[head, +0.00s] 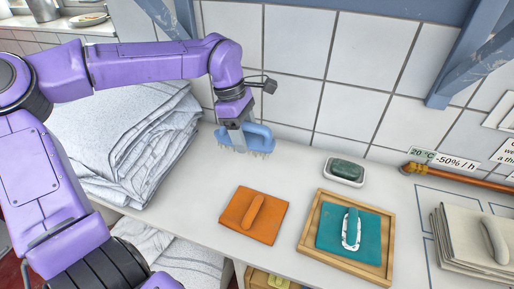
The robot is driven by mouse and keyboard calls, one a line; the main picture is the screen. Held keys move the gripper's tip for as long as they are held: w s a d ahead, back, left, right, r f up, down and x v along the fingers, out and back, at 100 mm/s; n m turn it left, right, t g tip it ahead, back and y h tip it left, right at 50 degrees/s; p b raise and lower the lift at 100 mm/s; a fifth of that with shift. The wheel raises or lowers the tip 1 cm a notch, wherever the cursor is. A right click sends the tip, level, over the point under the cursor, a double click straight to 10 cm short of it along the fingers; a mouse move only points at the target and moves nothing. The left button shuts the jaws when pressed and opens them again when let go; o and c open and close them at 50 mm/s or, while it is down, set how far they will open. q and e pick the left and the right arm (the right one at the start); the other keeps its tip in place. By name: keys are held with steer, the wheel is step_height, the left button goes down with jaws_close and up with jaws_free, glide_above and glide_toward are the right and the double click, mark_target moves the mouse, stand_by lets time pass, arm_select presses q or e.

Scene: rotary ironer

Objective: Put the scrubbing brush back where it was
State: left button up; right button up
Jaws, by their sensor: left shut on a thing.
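The scrubbing brush (261,137) is blue with pale bristles pointing down. My left gripper (238,138) comes down from above and is shut on it at its left part. The brush is at the back of the white counter (196,181), close to the tiled wall and right of the folded linen. I cannot tell whether its bristles touch the counter. My right gripper is not in view.
A stack of folded white linen (115,135) stands at left. Grey cloths (462,241) are stacked far right.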

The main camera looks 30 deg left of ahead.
arm_select(q)
steer(key=w+f, duration=0.3)
steer(key=w, duration=0.1)
steer(key=w+a+f+p, duration=0.1)
steer(key=w+f, duration=0.1)
steer(key=shift+w+f, duration=0.1)
steer(key=shift+f, duration=0.25)
steer(key=shift+w+a+f, duration=0.15)
steer(key=shift+w+f, duration=0.2)
steer(key=shift+f, duration=0.3)
step_height(320, 180, down, 3)
steer(key=shift+w+r+p, duration=0.1)
steer(key=shift+r+p, duration=0.1)
steer(key=shift+p, duration=0.6)
steer(key=shift+f, duration=0.35)
steer(key=o, duration=1.4)
steer(key=shift+f, duration=0.1)
